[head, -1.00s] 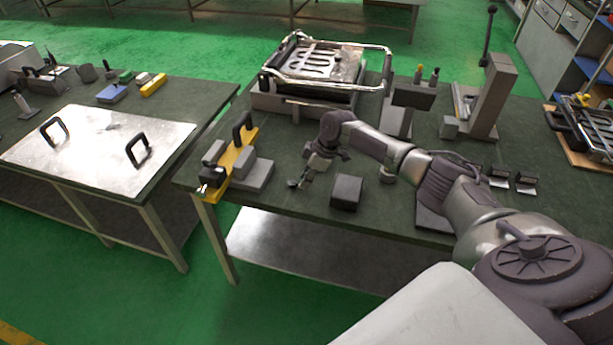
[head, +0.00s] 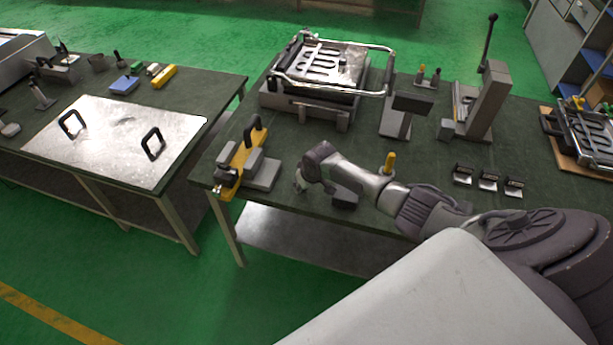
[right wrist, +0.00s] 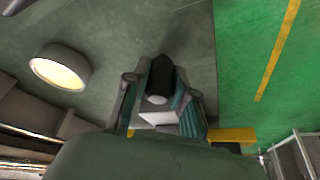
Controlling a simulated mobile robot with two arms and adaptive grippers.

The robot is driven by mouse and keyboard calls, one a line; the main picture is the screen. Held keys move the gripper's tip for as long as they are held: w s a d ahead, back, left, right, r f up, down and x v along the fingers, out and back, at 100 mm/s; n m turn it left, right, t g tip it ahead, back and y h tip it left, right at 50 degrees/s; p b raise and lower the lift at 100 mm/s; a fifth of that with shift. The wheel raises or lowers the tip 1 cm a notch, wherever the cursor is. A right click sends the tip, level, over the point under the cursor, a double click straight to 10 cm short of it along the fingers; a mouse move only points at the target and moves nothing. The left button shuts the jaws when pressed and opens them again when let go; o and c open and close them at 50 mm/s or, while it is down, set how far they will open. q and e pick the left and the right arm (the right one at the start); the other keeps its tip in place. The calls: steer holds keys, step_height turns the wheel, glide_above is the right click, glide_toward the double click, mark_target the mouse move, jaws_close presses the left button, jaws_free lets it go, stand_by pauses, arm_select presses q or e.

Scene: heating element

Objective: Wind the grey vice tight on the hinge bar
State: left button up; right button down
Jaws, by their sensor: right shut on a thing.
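The grey vice (head: 263,171) stands at the near left corner of the middle table. A long yellow bar (head: 237,165) with a black handle lies along its left side, between grey blocks; I take it for the hinge bar. My right gripper (head: 299,184) is low over the table, just right of the vice, its fingers small and partly hidden by the wrist. In the right wrist view, my right gripper (right wrist: 160,102) is shut on a dark round-ended handle (right wrist: 160,75); a pale block shows beneath. I cannot tell whether the handle belongs to the vice. My left gripper is not in view.
A second table (head: 115,140) with a metal plate is on the left.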

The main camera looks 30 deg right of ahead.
steer(key=shift+w+a+r+m+h+p, duration=0.2)
steer(key=shift+a+m+h+p, duration=0.3)
steer(key=shift+m, duration=0.4)
steer(key=shift+w+a+f+m+p, duration=0.1)
steer(key=shift+a+m+p, duration=0.25)
steer(key=shift+m, duration=0.65)
steer(key=m, duration=0.1)
steer(key=a+m+h, duration=0.1)
steer(key=shift+w+f+m+g, duration=0.1)
steer(key=shift+w+m+g, duration=0.2)
steer(key=shift+w, duration=0.05)
steer(key=m+b, duration=0.1)
steer(key=w+m+h+b, duration=0.1)
steer(key=m, duration=0.1)
steer(key=shift+a+f+g+h, duration=0.1)
steer(key=shift+a+g+h, duration=0.2)
steer(key=shift+a, duration=0.05)
steer(key=shift+w+a+m+g+h+b, duration=0.15)
steer(key=shift+w+m+g+b, duration=0.1)
steer(key=shift+m+b, duration=0.6)
steer(key=shift+w+a+m+g+h+b, duration=0.15)
steer(key=shift+w+m+g+b, duration=0.1)
steer(key=shift+m+b, duration=0.55)
steer(key=shift+d+r, duration=0.1)
steer(key=shift+r, duration=0.1)
steer(key=c, duration=0.9)
jaws_free()
steer(key=shift+c, duration=0.2)
